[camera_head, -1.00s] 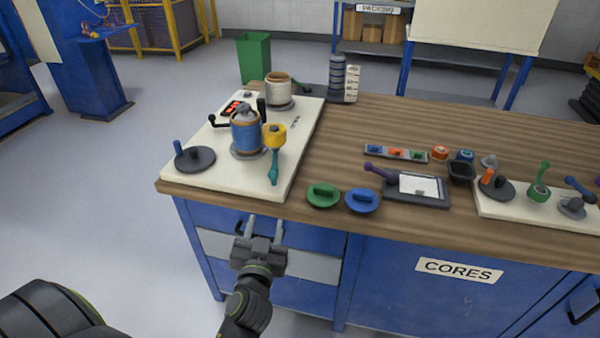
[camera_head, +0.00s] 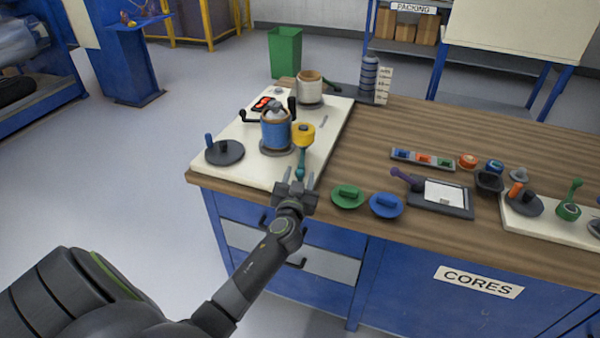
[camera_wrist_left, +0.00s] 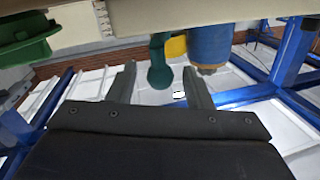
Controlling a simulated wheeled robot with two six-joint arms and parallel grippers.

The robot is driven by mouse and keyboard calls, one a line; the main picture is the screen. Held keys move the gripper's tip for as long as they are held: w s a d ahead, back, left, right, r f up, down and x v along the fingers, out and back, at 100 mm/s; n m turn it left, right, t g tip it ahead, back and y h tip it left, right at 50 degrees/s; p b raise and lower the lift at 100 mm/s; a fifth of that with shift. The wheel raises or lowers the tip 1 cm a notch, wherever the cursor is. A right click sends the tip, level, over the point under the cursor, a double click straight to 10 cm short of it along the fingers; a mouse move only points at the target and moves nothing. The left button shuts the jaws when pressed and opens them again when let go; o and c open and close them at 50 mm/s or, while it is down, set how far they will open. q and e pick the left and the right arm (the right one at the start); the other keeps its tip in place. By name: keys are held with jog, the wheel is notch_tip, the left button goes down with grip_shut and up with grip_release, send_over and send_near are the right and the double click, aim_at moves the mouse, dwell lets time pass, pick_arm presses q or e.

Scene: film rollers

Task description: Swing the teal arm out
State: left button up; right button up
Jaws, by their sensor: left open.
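The teal arm (camera_head: 301,161) hangs from a yellow-topped pivot (camera_head: 303,131) on the cream board (camera_head: 240,167), pointing toward the table's front edge. A blue roll (camera_head: 276,132) stands on a spindle just left of it. My left gripper (camera_head: 298,183) is open and empty at the front edge of the board, close to the teal arm's near end. In the left wrist view the teal arm's knob (camera_wrist_left: 160,77) shows between the two open fingers (camera_wrist_left: 160,85), with the blue roll (camera_wrist_left: 211,42) beyond to the right. Contact cannot be told. My right gripper is not in view.
A dark disc with a blue peg (camera_head: 224,152) sits on the board's left. Green (camera_head: 347,196) and blue (camera_head: 386,205) round pieces lie right of my gripper. A tablet-like tray (camera_head: 442,196) and a second cream board (camera_head: 540,218) are farther right.

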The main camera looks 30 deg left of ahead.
pick_arm(q)
jog(key=shift+w+a, duration=0.35)
jog(key=shift+w, duration=0.3)
grip_shut()
